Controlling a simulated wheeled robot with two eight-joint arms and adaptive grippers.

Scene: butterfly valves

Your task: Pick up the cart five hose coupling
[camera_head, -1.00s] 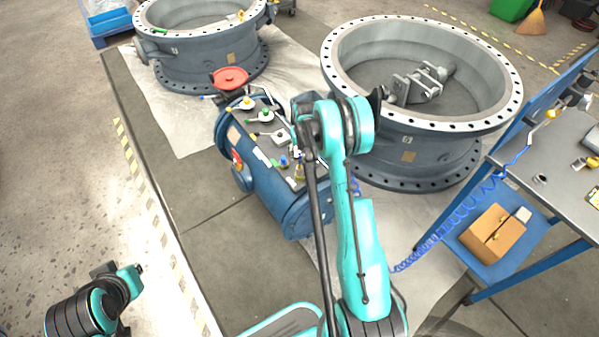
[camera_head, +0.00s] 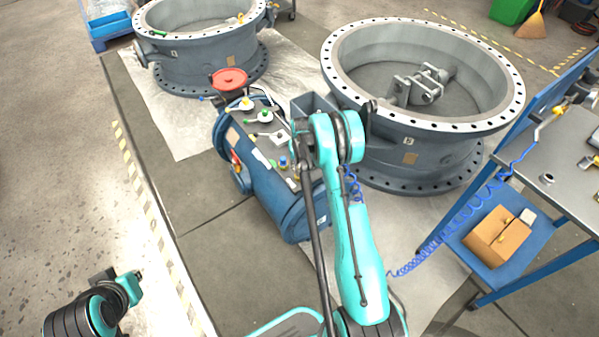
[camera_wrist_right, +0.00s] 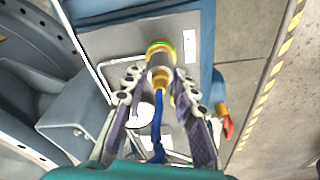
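In the right wrist view, a brass hose coupling (camera_wrist_right: 161,50) with a yellow-green ring stands on the grey panel, and a blue hose (camera_wrist_right: 158,125) runs from it towards my wrist. No marking on it reads as "five". My right gripper (camera_wrist_right: 159,80) is open, with one finger on each side of the coupling's lower brass part; whether they touch it is unclear. In the head view, the blue cylindrical body (camera_head: 272,185) carries a panel of valves and fittings. My right forearm hides the right gripper and coupling there.
A large flanged valve ring (camera_head: 430,125) stands close to the right of my right arm. Another (camera_head: 200,50) is at the back left. A blue-framed bench (camera_head: 565,170) with a brown box (camera_head: 496,240) is at the right. A red handwheel (camera_head: 229,80) rises behind the panel.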

